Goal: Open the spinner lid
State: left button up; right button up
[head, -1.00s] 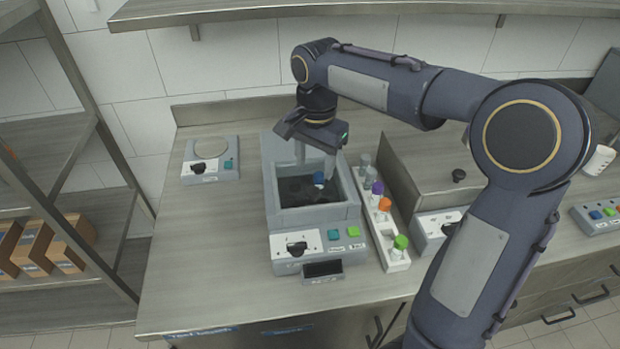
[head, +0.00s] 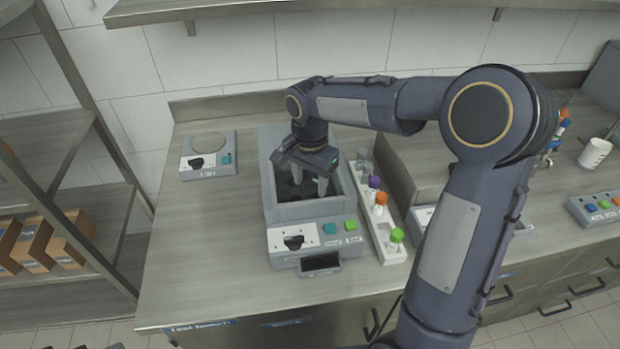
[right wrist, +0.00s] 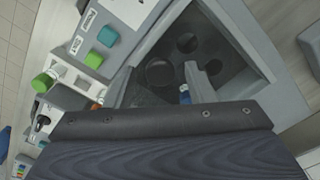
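The spinner (head: 283,213) is a grey box on the bench, with a dark rotor with round holes inside its square well. The well looks uncovered from above; I cannot make out a separate lid over it. My right gripper (head: 310,181) points down over the well, its two fingers apart with nothing seen between them. In the right wrist view the fingers (right wrist: 158,85) reach over the well, and a small blue-capped tube (right wrist: 185,92) shows in the rotor beside one finger. The gripper body hides part of the well. My left gripper is not in view.
The spinner's front has a black knob (head: 294,242), teal and green buttons and a small display (head: 320,263). A white rack (head: 388,241) with several capped tubes stands close on its right. A small scale-like device (head: 208,155) stands at the left. The bench's front left is clear.

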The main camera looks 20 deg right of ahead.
grip_shut()
jog(key=w+d+p, duration=0.1)
jog(key=w+p, duration=0.1)
jog(key=w, duration=0.2)
jog(key=w+d+p, duration=0.1)
jog(key=w+p, duration=0.1)
jog(key=w, duration=0.2)
jog(key=w+d+p, duration=0.1)
jog(key=w, duration=0.3)
jog(key=shift+w+d+r+p, duration=0.15)
jog(key=shift+w+p, duration=0.1)
jog(key=shift+p, duration=0.15)
jog(key=shift+w, duration=0.2)
jog(key=shift+o, duration=0.4)
grip_release()
notch_tip(320, 180, up, 8)
jog(key=b, duration=0.1)
jog(key=shift+f, duration=0.2)
